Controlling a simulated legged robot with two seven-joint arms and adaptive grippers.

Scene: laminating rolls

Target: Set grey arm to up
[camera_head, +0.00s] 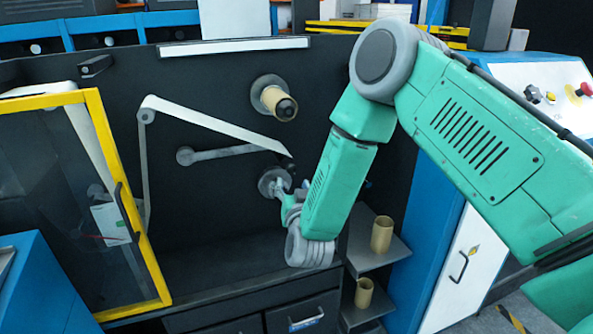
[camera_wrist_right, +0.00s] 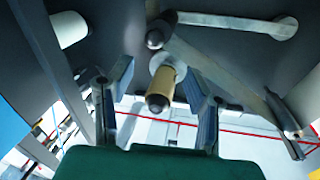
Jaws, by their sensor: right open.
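The grey arm (camera_head: 225,152) lies nearly level on the black machine panel, its round pivot end at the left; its right end meets the pale strip and is partly hidden. In the wrist view the grey arm (camera_wrist_right: 235,21) shows along the top, its round end at the right. My right gripper (camera_head: 281,188) is low at the right of the grey arm, by the lower spindle, and is apart from it. In the wrist view the right gripper (camera_wrist_right: 157,68) is open, with nothing held between its fingers. My left gripper is not in view.
A pale strip (camera_head: 215,122) slants across the panel above the grey arm. A spindle with a brown core (camera_head: 275,98) sticks out above my gripper. A yellow-framed door (camera_head: 115,165) stands at left. Brown cores (camera_head: 382,235) stand on shelves at lower right.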

